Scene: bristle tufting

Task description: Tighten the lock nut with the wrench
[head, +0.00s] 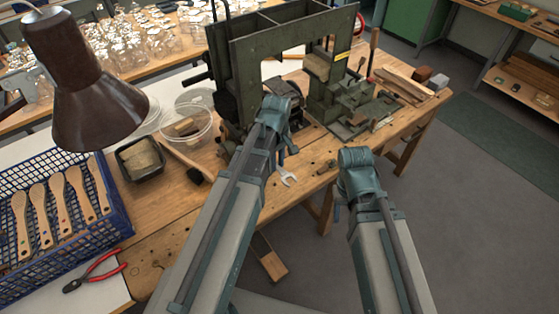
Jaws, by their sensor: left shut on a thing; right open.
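A steel open-ended wrench (287,179) shows beside my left forearm, over the front part of the wooden bench, with its open jaw toward the front. My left gripper (290,150) points down in front of the green machine (265,55) and is shut on the wrench; its fingers are mostly hidden by my own arm. My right gripper (337,212) is open and empty off the bench's front edge, largely hidden by its wrist. I cannot make out the lock nut; it is small or hidden behind my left arm near the machine.
A blue crate (118,205) of wooden brush handles stands at left, with red pliers (95,271) in front. A clear bowl (187,127) and black tub (140,158) stand left of the machine. A brown lamp (75,80) overhangs the left side. Wood blocks (402,85) lie at right.

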